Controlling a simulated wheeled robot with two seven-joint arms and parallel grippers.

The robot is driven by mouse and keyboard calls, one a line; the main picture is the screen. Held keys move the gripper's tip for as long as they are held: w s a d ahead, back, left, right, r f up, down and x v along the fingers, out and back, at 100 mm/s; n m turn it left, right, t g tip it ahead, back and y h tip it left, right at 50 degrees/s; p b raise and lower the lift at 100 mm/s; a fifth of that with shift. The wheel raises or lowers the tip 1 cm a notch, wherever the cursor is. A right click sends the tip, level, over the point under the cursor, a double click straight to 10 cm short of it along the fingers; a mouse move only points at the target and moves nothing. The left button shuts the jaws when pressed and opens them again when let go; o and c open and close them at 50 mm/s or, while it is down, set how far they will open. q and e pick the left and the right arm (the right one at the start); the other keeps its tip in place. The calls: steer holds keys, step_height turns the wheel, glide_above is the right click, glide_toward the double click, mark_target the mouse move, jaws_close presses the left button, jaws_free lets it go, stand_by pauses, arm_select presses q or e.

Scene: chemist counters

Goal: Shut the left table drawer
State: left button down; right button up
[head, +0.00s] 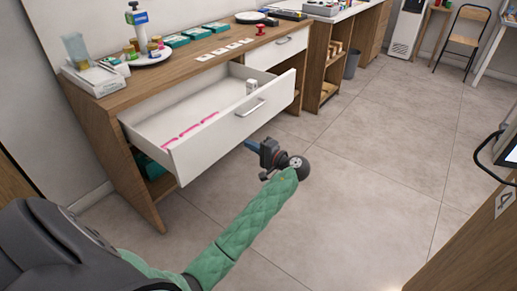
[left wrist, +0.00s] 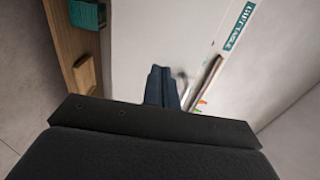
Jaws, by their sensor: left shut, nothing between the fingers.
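The left table drawer (head: 208,150) is pulled well out of the wooden table (head: 100,112). Its white front has a metal bar handle (head: 250,107). Inside lie pink-edged items (head: 190,132) and a small white container (head: 251,86). My left gripper (head: 252,145) is in front of the drawer, low and to the right of the front's middle, its blue fingers pointing at it. Whether they touch cannot be told. In the left wrist view the fingers (left wrist: 161,88) are together and empty, before a pale surface. My right gripper is out of view.
A second white drawer (head: 277,52) to the right is closed. The tabletop carries a plate with bottles (head: 148,57), teal boxes (head: 176,40) and white cards (head: 220,50). The tiled floor (head: 350,170) in front is clear. A wooden panel (head: 470,245) stands at lower right.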

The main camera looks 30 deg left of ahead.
mark_target(228, 134)
arm_select(q)
steer(key=a, duration=0.7)
steer(key=shift+w+a+p, duration=0.15)
steer(key=shift+w+p, duration=0.15)
steer(key=shift+a, duration=0.35)
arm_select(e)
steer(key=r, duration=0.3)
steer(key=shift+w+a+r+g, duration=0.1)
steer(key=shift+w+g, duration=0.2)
